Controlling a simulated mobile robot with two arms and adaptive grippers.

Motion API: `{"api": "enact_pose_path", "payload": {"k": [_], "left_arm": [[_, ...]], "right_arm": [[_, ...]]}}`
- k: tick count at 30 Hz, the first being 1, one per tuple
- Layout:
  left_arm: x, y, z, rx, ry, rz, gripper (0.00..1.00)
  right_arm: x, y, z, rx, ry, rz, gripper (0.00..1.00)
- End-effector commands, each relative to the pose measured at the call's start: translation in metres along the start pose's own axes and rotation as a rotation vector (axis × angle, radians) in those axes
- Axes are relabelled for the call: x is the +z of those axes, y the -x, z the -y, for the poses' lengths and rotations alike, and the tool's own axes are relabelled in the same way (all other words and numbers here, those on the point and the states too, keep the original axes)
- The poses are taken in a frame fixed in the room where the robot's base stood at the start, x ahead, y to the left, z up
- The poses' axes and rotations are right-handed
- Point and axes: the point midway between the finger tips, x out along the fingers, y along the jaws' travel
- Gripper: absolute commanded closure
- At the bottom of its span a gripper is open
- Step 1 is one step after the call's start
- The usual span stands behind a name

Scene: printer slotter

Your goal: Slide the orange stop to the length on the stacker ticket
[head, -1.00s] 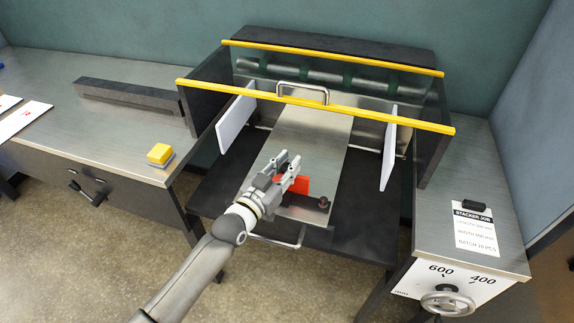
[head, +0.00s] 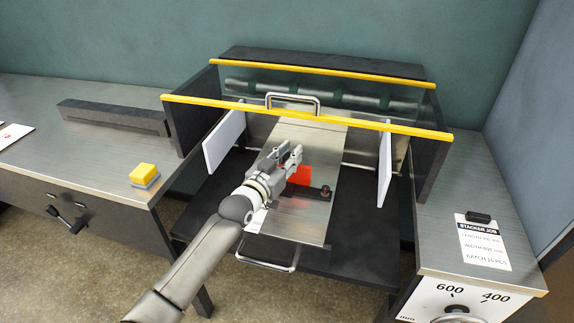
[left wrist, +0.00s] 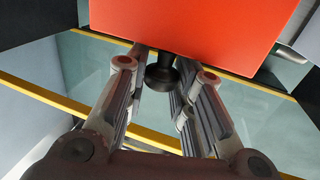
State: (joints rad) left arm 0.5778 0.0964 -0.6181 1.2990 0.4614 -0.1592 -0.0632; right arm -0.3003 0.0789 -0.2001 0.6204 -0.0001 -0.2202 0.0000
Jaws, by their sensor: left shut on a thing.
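The orange stop (head: 298,174) stands on the metal strip of the stacker bed (head: 312,135), with a dark bar and black knob (head: 325,190) to its right. My left gripper (head: 285,153) is at the stop's left and shut on it. In the left wrist view the orange plate (left wrist: 200,30) fills the top, and a dark round knob (left wrist: 162,76) sits between the fingers (left wrist: 163,82). The exact contact is partly hidden. The stacker ticket (head: 484,243) lies on the right counter, headed STACKER JOB; its small lines are hard to read. My right gripper is not in view.
Yellow guard bars (head: 300,112) cross above the bed, with a metal handle (head: 293,97). White side plates (head: 224,140) flank the strip. A yellow button (head: 144,173) is on the left counter. A dial panel marked 600 and 400 (head: 470,298) is at lower right.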

Motion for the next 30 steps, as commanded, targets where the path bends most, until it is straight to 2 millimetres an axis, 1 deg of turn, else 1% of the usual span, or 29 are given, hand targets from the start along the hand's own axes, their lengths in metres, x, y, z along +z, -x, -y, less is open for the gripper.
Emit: {"api": "enact_pose_path", "payload": {"k": [6, 7, 11, 12, 23, 26, 30], "left_arm": [[0.002, 0.001, 0.0, 0.0, 0.0, 0.006, 1.0], [0.001, 0.001, 0.0, 0.0, 0.0, 0.005, 0.73], [0.001, 0.001, 0.0, 0.0, 0.0, 0.004, 0.57], [0.001, 0.001, 0.0, 0.0, 0.0, 0.004, 0.54], [0.001, 0.003, 0.0, 0.0, 0.001, 0.002, 0.54], [0.001, 0.01, 0.0, 0.0, 0.002, 0.002, 0.54], [0.001, 0.029, 0.0, -0.001, 0.001, 0.002, 0.54]], "right_arm": [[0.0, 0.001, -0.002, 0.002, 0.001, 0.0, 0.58], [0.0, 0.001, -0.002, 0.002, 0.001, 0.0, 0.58], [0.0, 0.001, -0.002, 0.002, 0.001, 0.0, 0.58], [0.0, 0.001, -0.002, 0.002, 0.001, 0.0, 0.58], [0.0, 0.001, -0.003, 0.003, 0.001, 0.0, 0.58], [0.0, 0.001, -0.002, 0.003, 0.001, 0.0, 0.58], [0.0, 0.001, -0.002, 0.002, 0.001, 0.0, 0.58]]}}
